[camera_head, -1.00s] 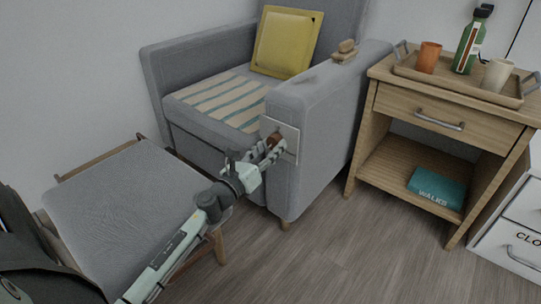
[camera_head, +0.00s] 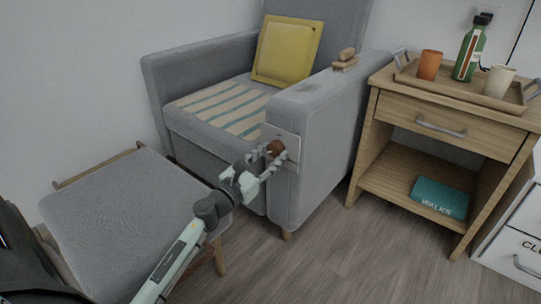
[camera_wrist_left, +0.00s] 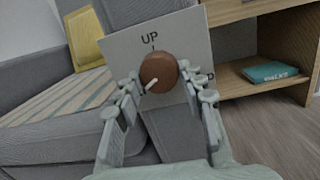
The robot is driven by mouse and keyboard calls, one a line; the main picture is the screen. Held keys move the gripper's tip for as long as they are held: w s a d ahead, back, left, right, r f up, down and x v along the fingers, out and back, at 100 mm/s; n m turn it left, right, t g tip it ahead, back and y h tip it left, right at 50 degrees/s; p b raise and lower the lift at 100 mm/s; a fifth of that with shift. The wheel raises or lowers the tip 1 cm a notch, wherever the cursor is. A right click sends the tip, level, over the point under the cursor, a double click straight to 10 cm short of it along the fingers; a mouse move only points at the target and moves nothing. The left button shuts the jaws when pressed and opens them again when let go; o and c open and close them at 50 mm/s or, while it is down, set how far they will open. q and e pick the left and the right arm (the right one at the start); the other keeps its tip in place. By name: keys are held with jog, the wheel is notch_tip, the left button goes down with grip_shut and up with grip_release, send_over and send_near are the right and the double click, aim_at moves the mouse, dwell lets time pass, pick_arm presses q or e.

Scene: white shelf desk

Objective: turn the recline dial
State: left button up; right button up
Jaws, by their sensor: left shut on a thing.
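The recline dial (camera_head: 276,148) is a round brown knob on a pale plate (camera_head: 291,152) at the front of the armchair's right arm. In the left wrist view the dial (camera_wrist_left: 158,70) shows a white pointer mark slanting to the lower left. The plate (camera_wrist_left: 197,42) reads "UP" above the dial; a second label at its right is partly hidden by a finger. My left gripper (camera_head: 270,156) is shut on the dial, one finger on each side, as the left wrist view (camera_wrist_left: 160,78) also shows. My right gripper is not in view.
The grey armchair (camera_head: 315,105) holds a yellow cushion (camera_head: 287,50). A grey-seated stool or chair (camera_head: 120,205) stands at the left, under my left arm. A wooden side table (camera_head: 440,100) with a laden tray stands right of the armchair. Floor (camera_head: 340,250) in front is clear.

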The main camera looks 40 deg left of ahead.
pick_arm(q)
jog(key=shift+d+f, duration=0.1)
jog(key=o, duration=1.2)
jog(key=shift+c, duration=0.2)
jog(key=s, duration=0.7)
jog(key=shift+s+f, duration=0.25)
jog(key=shift+f, duration=0.05)
